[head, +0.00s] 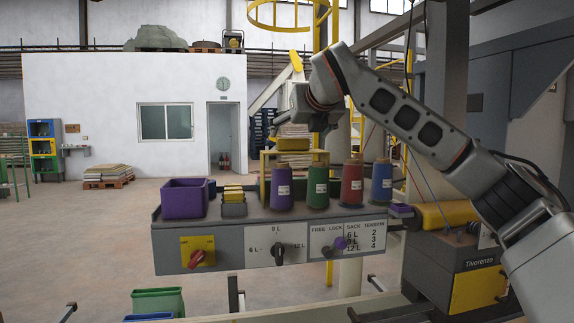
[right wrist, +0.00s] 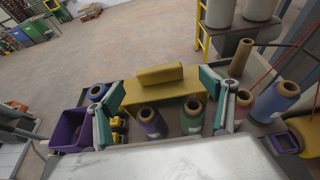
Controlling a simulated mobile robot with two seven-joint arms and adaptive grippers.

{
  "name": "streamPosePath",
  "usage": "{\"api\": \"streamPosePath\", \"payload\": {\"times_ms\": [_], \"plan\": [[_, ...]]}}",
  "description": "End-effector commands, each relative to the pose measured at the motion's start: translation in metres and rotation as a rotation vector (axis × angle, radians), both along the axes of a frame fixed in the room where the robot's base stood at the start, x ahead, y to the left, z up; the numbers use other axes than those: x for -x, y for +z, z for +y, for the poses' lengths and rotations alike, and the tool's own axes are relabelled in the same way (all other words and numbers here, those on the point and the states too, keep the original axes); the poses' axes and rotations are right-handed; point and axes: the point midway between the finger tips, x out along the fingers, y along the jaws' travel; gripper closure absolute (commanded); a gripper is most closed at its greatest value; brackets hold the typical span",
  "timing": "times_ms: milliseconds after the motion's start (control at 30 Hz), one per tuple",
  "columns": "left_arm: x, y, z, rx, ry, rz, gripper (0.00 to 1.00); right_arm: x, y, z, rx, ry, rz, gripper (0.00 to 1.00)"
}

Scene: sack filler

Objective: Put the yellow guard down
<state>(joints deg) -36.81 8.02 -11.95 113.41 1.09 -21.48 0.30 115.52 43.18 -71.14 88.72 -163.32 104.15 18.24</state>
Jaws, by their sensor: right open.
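The yellow guard (head: 265,156) stands upright behind the purple and green spools on the grey console, its raised block (head: 293,144) on top. In the right wrist view the guard (right wrist: 190,89) shows as a flat yellow top with the block (right wrist: 160,75) along it. My right gripper (head: 318,122) is above the guard, near the block. Its teal fingers (right wrist: 163,108) are spread wide and hold nothing; the block appears between and beyond them. The guard's lower part is partly hidden by the spools. My left gripper is in neither view.
Purple (head: 282,190), green (head: 318,188), red (head: 352,186) and blue (head: 381,186) spools stand along the console (head: 230,232). A purple bin (head: 184,200) and small yellow-topped blocks (head: 233,198) are at its left. Knobs are on its front. Open floor lies behind.

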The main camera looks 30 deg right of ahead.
Motion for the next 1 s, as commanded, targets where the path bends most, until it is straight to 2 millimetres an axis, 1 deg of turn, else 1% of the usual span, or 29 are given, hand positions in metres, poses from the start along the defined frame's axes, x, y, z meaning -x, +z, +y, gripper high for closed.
{"api": "streamPosePath", "payload": {"times_ms": [367, 500, 600, 733, 933, 967, 1000], "plan": [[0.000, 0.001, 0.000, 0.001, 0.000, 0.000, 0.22, -0.033, -0.014, -0.006, -0.001, 0.001, 0.003, 0.18], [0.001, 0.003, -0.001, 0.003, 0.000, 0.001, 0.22, -0.052, -0.022, -0.010, -0.001, 0.001, 0.003, 0.18], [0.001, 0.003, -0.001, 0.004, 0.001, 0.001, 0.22, -0.063, -0.026, -0.013, -0.001, 0.002, 0.002, 0.18], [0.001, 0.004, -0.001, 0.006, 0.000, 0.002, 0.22, -0.070, -0.028, -0.014, 0.000, 0.002, 0.000, 0.18], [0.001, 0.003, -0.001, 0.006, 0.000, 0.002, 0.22, -0.070, -0.029, -0.014, 0.000, 0.002, 0.000, 0.18], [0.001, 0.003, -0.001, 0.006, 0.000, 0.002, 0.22, -0.070, -0.029, -0.014, 0.000, 0.002, 0.000, 0.23], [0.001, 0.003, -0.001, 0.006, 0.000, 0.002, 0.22, -0.070, -0.029, -0.015, 0.000, 0.002, 0.000, 0.34]]}}
